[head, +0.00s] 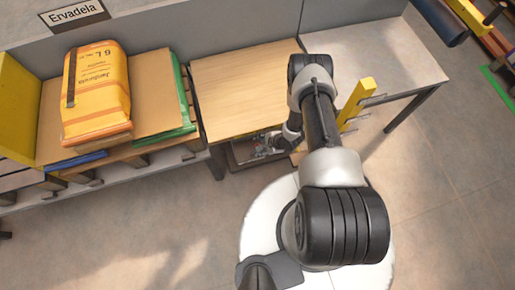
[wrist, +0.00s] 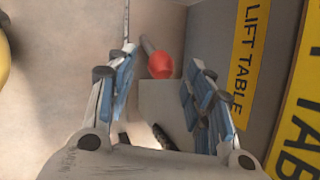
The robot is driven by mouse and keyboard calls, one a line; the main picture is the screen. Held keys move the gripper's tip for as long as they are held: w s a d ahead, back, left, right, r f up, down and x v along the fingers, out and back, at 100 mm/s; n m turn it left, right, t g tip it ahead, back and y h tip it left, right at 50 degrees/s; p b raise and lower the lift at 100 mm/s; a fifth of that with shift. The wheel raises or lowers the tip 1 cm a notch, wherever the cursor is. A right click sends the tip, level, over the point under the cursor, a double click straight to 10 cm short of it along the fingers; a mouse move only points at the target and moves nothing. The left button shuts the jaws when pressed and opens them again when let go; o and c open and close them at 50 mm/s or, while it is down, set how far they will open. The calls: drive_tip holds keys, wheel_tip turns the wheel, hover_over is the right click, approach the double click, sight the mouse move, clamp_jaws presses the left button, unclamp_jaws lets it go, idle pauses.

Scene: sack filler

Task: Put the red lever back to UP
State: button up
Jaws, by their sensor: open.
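The red lever's round knob (wrist: 160,66) shows in the wrist view, with a short grey rod (wrist: 148,45) running up and left from it. My gripper (wrist: 161,88) is open, with one blue-padded finger on each side of the knob in the picture. The knob appears near the fingertips; I cannot tell whether it lies between them or just beyond, and no contact is visible. In the head view my gripper (head: 268,143) is low at the front edge of the wooden table. The lever cannot be made out there.
Yellow "LIFT TABLE" labels (wrist: 248,50) are on the grey panel right of my gripper. A wooden-topped table (head: 240,90) stands above it. A yellow post (head: 355,103) is to the right. An orange sack (head: 97,90) lies on a pallet at left. The front floor is clear.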

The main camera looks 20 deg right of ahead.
sight(254, 150)
drive_tip(key=shift+b+x, duration=0.6)
drive_tip(key=shift+x, duration=1.6)
drive_tip(key=shift+c, duration=0.3)
clamp_jaws()
